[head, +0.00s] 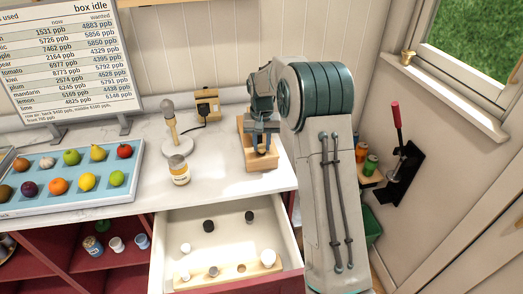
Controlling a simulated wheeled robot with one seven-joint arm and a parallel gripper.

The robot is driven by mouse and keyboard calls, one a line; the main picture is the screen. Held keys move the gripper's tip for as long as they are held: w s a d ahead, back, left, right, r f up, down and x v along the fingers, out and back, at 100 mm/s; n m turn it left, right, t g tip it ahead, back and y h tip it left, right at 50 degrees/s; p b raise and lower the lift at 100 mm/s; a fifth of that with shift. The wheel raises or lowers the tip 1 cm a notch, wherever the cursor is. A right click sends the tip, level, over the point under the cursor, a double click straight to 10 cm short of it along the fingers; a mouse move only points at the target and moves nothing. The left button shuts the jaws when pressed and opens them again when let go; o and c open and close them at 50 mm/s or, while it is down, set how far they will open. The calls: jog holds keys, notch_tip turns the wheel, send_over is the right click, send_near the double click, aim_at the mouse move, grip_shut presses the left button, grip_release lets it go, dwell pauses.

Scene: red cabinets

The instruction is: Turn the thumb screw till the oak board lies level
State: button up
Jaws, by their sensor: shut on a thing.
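The oak board (247,157) is part of a small light-wood piece on the right end of the white counter. My gripper (263,146) points down over it, its fingers shut on the thumb screw (262,150), a small brass-coloured piece between the fingertips. The fingers and my arm hide much of the screw and the board's right side. I cannot tell from this view whether the board is level or tilted.
An open drawer (163,246) with pegs and knobs juts out below the counter. A jar (179,170) and a stand with a rounded top (174,135) are left of the board. A fruit tray (73,177) lies farther left. A red-handled lever (397,115) is on the right wall.

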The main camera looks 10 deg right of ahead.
aim_at(262, 146)
jog(key=o, duration=0.7)
jog(key=shift+c, duration=0.2)
jog(key=shift+r, duration=0.15)
jog(key=shift+r+p, duration=1.4)
jog(key=shift+r, duration=0.55)
jog(key=o, duration=0.6)
jog(key=shift+f, duration=0.1)
